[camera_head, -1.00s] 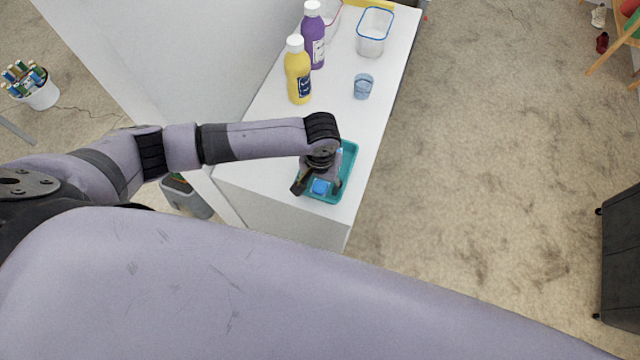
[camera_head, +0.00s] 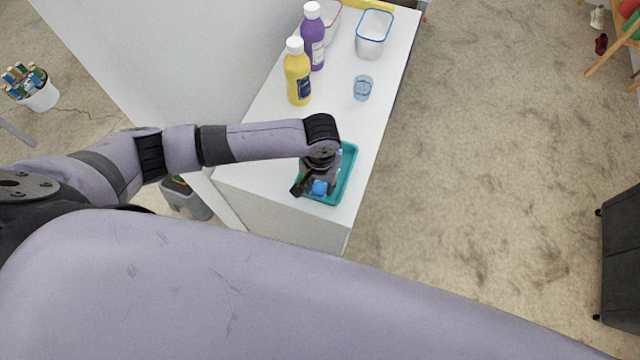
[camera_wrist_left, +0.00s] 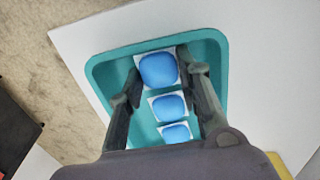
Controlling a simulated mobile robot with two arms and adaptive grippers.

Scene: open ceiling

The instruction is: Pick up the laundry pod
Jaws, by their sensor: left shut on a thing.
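A blue and white laundry pod (camera_wrist_left: 158,70) is between the two fingers of my left gripper (camera_wrist_left: 158,84), which is shut on it. In the head view the same pod (camera_head: 320,188) shows under my left gripper (camera_head: 316,188), at the near end of a teal tray (camera_head: 347,172). Two more pods, a middle one (camera_wrist_left: 168,106) and a nearer one (camera_wrist_left: 175,133), lie in a row in the tray (camera_wrist_left: 105,72) in the left wrist view. I cannot tell whether the held pod touches the tray floor. My right gripper is not in view.
The tray stands on a white counter (camera_head: 335,104) near its front end. A yellow bottle (camera_head: 298,76), a purple bottle (camera_head: 314,42), a blue cup (camera_head: 362,88) and a clear container (camera_head: 373,35) stand farther back. Open floor lies to the right.

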